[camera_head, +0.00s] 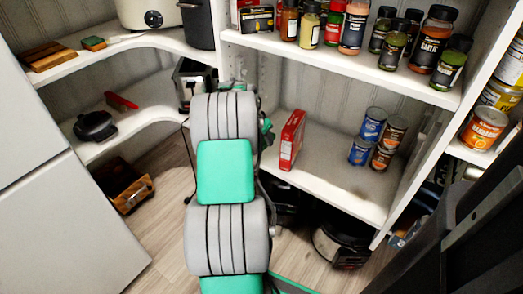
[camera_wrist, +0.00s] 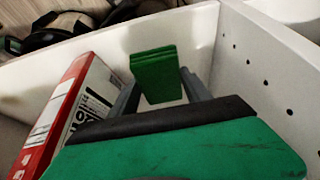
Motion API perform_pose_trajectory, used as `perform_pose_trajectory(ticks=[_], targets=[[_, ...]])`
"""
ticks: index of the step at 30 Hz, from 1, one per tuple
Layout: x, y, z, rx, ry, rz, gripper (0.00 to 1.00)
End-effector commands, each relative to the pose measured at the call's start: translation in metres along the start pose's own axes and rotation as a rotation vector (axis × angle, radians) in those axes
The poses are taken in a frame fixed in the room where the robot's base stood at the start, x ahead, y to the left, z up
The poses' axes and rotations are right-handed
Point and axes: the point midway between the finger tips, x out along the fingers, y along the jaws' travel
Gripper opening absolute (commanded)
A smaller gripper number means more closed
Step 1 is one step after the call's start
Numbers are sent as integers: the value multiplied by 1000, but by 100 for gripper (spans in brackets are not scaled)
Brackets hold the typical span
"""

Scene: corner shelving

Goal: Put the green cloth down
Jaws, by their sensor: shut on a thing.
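The green cloth (camera_wrist: 154,72), a folded block with layered edges, shows in the wrist view between my fingers. My gripper (camera_wrist: 160,88) is shut on it and holds it over a white shelf surface; whether the cloth touches the shelf, I cannot tell. In the head view my arm hides most of the gripper and the cloth cannot be made out clearly. A red box (camera_wrist: 62,115) stands left of my gripper in the wrist view; it also shows upright on the lower right shelf (camera_head: 292,140) in the head view.
Several cans (camera_head: 373,124) stand right of the red box, with bare shelf (camera_head: 325,170) between. A perforated white panel (camera_wrist: 265,70) bounds the right in the wrist view. Jars (camera_head: 433,42) crowd the shelf above. A dark cooker (camera_head: 342,240) stands below.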

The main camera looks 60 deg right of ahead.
Motion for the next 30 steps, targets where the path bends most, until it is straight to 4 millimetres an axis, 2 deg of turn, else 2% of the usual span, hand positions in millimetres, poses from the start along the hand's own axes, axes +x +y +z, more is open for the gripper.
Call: perform_pose_trajectory(ticks=[4,7,14,29,30], targets=[[29,0,12,-1,-1,1,23],[43,0,18,-1,1,0,23],[42,0,18,-1,1,-1,23],[56,0,25,-4,-2,-1,23],[57,0,25,-5,-3,0,59]])
